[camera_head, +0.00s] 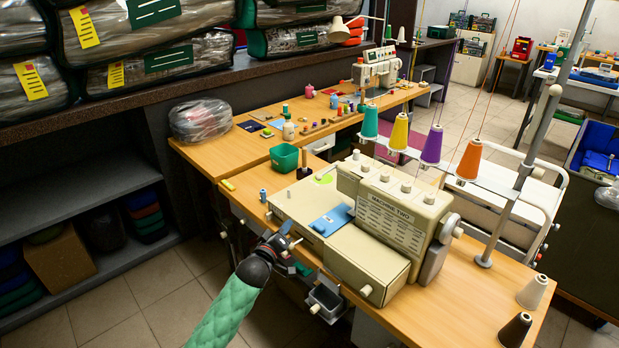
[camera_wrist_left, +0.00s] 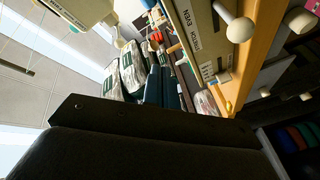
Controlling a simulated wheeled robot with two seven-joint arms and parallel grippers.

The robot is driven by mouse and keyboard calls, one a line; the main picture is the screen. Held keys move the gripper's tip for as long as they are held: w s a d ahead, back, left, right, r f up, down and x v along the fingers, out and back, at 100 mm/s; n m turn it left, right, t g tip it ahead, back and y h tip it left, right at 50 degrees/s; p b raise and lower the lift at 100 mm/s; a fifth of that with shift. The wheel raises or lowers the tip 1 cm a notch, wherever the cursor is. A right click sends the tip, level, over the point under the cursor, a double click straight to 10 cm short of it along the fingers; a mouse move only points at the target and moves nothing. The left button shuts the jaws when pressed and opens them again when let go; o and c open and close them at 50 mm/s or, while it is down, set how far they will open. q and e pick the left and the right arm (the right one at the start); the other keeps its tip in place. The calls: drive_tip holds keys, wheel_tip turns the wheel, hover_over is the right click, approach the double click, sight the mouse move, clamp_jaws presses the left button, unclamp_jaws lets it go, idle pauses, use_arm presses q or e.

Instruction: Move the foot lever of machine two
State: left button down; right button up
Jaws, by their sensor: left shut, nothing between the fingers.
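The cream sewing machine labelled "MACHINE TWO" (camera_head: 392,215) stands on the wooden table, with several knobs and a blue pad on its bed. I cannot make out for certain which part is its foot lever. My left gripper (camera_head: 290,239) is shut and empty at the table's front edge, just in front of the machine's bed. In the left wrist view, my dark gripper body fills the bottom. A cream panel with printed labels (camera_wrist_left: 201,38) and a pale round knob (camera_wrist_left: 240,29) are above it, apart from it. My right gripper is out of view.
Coloured thread cones (camera_head: 431,145) stand behind the machine. A green bin (camera_head: 284,158) and small items sit at its left. A grey tray (camera_head: 325,302) hangs under the table's front edge. Bagged comforters (camera_head: 160,55) lie on the shelf at upper left. The floor at lower left is clear.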

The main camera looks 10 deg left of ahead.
sight(327, 172)
use_arm(q)
drive_tip(key=w+a+r+n+t+h, duration=0.1)
drive_tip(key=w+r+t+h, duration=0.2)
drive_tip(key=w+r, duration=0.5)
drive_tip(key=r+p+x, duration=0.1)
drive_tip(key=p+x, duration=0.3)
drive_tip(key=x, duration=0.6)
drive_tip(key=s+d+f, duration=0.1)
drive_tip(key=s+d+f+p, duration=0.1)
drive_tip(key=f, duration=0.1)
drive_tip(key=shift+s+d, duration=0.1)
drive_tip(key=shift+d, duration=0.25)
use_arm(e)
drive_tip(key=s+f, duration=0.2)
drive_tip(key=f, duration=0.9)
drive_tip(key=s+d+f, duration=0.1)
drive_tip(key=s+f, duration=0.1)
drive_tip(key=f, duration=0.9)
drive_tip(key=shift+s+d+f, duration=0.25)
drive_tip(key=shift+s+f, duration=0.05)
use_arm(q)
drive_tip(key=shift+f, duration=0.1)
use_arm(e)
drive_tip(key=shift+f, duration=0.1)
